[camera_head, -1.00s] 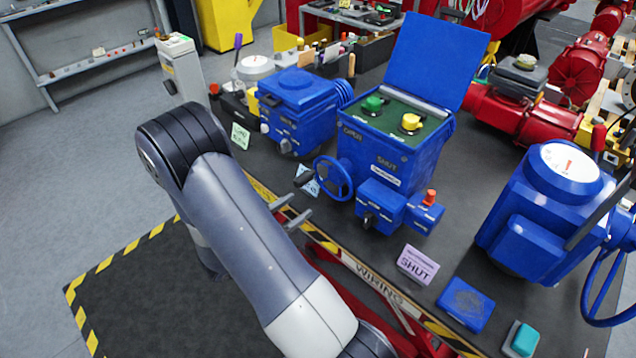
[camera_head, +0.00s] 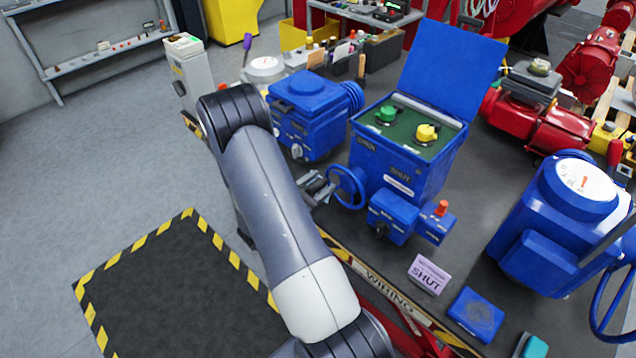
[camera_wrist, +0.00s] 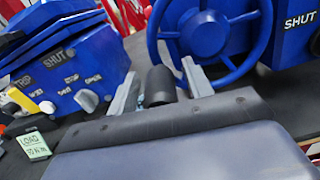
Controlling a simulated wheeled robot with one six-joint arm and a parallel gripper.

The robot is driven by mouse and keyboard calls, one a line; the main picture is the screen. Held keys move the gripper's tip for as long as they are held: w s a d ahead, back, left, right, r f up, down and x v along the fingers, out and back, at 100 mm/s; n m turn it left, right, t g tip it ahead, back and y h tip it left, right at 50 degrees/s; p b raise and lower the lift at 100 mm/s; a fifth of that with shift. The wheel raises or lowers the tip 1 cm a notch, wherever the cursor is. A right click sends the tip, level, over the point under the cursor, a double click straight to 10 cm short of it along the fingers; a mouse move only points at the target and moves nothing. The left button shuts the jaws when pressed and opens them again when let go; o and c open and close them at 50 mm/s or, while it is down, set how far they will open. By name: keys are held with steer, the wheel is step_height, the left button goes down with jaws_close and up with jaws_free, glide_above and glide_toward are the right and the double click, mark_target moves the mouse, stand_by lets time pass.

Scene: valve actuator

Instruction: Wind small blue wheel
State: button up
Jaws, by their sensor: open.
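The small blue wheel (camera_head: 346,187) is on the front left of the blue actuator box (camera_head: 405,150) with the raised lid. In the wrist view the wheel (camera_wrist: 206,34) fills the top centre, with its rim, hub and spokes clear. A black crank handle (camera_wrist: 160,85) sticks out from its lower left rim towards my camera. My gripper (camera_wrist: 160,78) is open, with one finger on each side of this handle. I cannot tell whether either finger touches it. In the head view my gripper (camera_head: 318,187) is at the wheel's left side, partly hidden by my arm.
Another blue unit (camera_head: 308,115) stands close on the left. A blue block (camera_head: 390,215) juts out below the wheel's right side. A purple SHUT sign (camera_head: 428,274) and a blue plate (camera_head: 476,314) lie to the right. A large blue actuator (camera_head: 560,235) stands at the far right.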

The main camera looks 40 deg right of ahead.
steer(key=shift+c, duration=0.6)
jaws_close()
